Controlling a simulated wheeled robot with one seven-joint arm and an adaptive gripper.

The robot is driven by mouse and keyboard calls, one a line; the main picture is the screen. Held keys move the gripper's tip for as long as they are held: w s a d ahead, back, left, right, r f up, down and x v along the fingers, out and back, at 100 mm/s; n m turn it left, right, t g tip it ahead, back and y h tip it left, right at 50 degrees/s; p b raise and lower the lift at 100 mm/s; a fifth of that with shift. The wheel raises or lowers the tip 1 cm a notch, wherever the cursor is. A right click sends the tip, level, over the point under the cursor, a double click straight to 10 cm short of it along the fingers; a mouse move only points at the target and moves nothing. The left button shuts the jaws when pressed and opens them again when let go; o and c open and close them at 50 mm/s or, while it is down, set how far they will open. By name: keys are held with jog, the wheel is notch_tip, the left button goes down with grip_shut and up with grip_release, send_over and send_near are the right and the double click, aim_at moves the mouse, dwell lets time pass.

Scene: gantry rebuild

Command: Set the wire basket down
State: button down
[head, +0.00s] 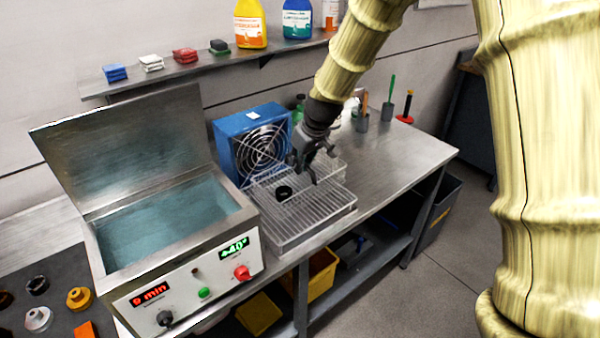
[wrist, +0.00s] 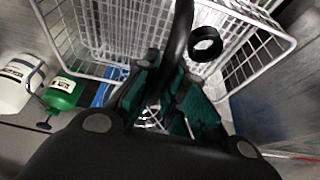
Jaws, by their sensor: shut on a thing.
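The white wire basket (wrist: 270,22) fills the upper part of the wrist view. A black ring (wrist: 205,44) lies inside it; the ring (head: 284,192) also shows in the head view. My gripper (head: 308,174) is over the basket and shut on it. A dark curved bar (wrist: 181,35), seemingly the basket's handle, runs between the green-padded fingers (wrist: 165,98). In the head view the basket (head: 336,166) is over a wire rack tray (head: 318,230) in front of the blue fan. I cannot tell whether its bottom touches the rack.
An open-lidded bath (head: 165,225) with liquid stands left of the rack. The blue fan (head: 250,140) is behind. Green and white bottles (wrist: 62,92) stand nearby. The steel bench (head: 400,160) is clear to the right, with tool cups (head: 361,122) at the back.

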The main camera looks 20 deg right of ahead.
aim_at(301, 189)
jog(key=shift+s+f, duration=0.35)
jog(key=shift+w+f+p, duration=0.15)
jog(key=shift+f+p, duration=0.5)
jog(key=shift+f, duration=1.1)
jog(key=c, duration=1.5)
grip_release()
jog(key=shift+b+v, duration=1.5)
jog(key=shift+v, duration=4.55)
